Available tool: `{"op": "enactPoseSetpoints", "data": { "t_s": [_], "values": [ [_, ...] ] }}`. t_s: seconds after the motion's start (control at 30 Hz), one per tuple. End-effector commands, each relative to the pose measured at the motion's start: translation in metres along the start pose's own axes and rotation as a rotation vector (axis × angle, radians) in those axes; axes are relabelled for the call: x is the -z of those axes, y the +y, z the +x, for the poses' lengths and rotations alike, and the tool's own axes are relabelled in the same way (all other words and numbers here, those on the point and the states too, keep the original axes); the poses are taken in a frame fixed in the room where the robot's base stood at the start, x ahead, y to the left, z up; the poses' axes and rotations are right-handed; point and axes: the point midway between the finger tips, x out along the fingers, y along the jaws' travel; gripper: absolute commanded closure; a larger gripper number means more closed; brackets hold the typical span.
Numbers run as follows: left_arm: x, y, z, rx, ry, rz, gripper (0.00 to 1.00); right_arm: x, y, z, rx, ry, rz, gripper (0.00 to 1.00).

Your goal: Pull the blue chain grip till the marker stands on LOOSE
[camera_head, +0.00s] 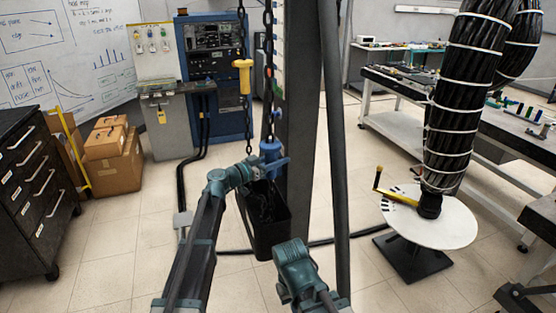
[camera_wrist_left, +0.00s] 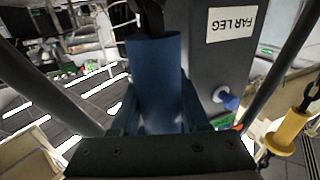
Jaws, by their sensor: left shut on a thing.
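The blue chain grip (camera_head: 270,152) hangs upright on a dark chain in front of a dark post. My left gripper (camera_head: 265,165) is at the blue grip, shut on it. In the left wrist view the blue grip (camera_wrist_left: 155,75) stands between my left gripper's two fingers (camera_wrist_left: 157,112). A yellow chain grip (camera_head: 243,77) hangs higher on another chain, to the left; the left wrist view also shows it at the right. A pale striped board (camera_head: 279,50) is beside the post. I cannot make out the marker or the word LOOSE.
A black chain bucket (camera_head: 265,222) is right below the blue grip. A leaning dark pole (camera_head: 336,130) stands to the right. Further right are a round white plate (camera_head: 440,225) with a yellow handle and a thick black cable bundle (camera_head: 455,110). Open tiled floor lies left.

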Motion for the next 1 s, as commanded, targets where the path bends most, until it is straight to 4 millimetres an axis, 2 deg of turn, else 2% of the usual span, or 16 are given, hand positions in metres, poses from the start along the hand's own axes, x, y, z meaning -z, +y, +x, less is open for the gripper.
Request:
{"op": "enactPoseSetpoints", "data": {
  "t_s": [0.37,0.4,0.53,0.87,1.0],
  "values": [
    [-0.003,0.001,-0.001,-0.001,-0.003,0.001,1.00,0.000,0.000,0.002,0.000,0.000,0.000,1.00],
    [-0.003,0.001,-0.001,-0.001,-0.003,0.001,0.48,0.000,0.000,0.002,0.000,0.000,0.000,1.00],
    [-0.003,0.000,0.000,-0.001,-0.002,0.001,0.25,0.000,0.000,0.002,0.000,0.000,0.000,1.00],
    [-0.002,0.000,-0.003,0.000,-0.001,0.000,0.25,0.000,0.000,0.002,0.000,0.000,0.000,1.00],
    [-0.002,0.001,-0.020,0.001,-0.001,0.000,0.25,0.000,0.000,0.002,0.000,0.000,0.000,1.00]
  ]
}}
